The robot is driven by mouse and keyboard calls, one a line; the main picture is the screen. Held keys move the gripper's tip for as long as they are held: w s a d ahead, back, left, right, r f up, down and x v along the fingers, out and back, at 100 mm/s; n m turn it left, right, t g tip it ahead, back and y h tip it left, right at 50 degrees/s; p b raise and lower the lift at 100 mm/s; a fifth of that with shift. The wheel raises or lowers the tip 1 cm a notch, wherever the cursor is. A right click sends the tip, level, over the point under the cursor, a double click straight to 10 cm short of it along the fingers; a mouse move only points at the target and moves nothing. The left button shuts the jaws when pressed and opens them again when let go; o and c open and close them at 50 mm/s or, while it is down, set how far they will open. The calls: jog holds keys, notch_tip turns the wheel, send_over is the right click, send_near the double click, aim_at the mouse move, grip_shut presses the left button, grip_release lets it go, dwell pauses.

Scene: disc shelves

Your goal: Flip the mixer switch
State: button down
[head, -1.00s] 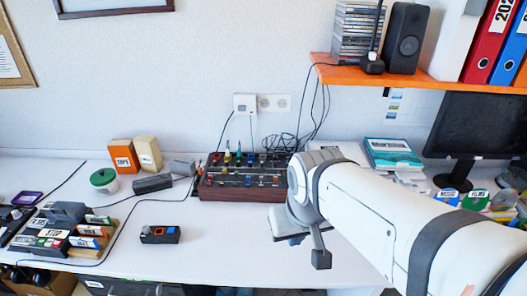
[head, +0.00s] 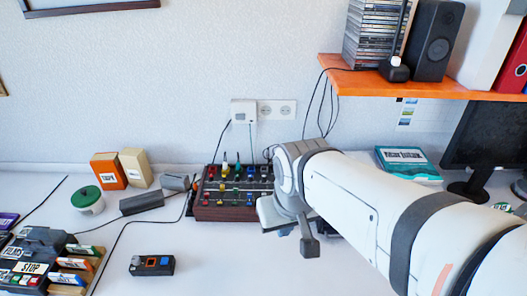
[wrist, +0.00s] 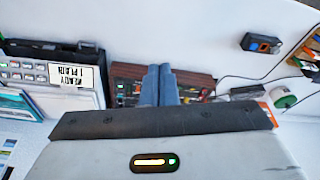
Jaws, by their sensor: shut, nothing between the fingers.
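The mixer (head: 225,213) is a dark panel with coloured knobs and sliders in a brown wooden case, on the white desk against the wall. My arm covers its right end in the head view. In the wrist view the mixer (wrist: 194,80) lies beyond my gripper (wrist: 159,68), whose two blue-grey fingers are together and empty. The fingers hide the middle of the mixer there, and I cannot tell whether they touch it. The individual switch is too small to make out.
A small black box with an orange button (head: 152,265) sits in front of the mixer. A white-and-green tub (head: 88,201) and two upright boxes stand left. An orange shelf (head: 440,88) overhangs at right, above a teal box (head: 408,164) and a monitor.

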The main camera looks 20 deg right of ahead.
jog(key=shift+w+r, duration=0.1)
jog(key=w+d+f+m+b, duration=0.1)
jog(key=w+d+f+b, duration=0.1)
jog(key=w+d+f, duration=0.3)
jog(key=w+d+f+m+b, duration=0.2)
jog(key=w+d+f, duration=0.3)
jog(key=w+d, duration=0.5)
jog(key=w+b, duration=0.1)
jog(key=w, duration=0.7)
jog(key=shift+w+d+h, duration=0.2)
jog(key=shift+d+h, duration=0.15)
jog(key=shift+h, duration=0.05)
jog(key=shift+w, duration=0.1)
jog(key=shift+w+d+r, duration=0.2)
jog(key=shift+w+r, duration=0.1)
jog(key=shift+w, duration=0.35)
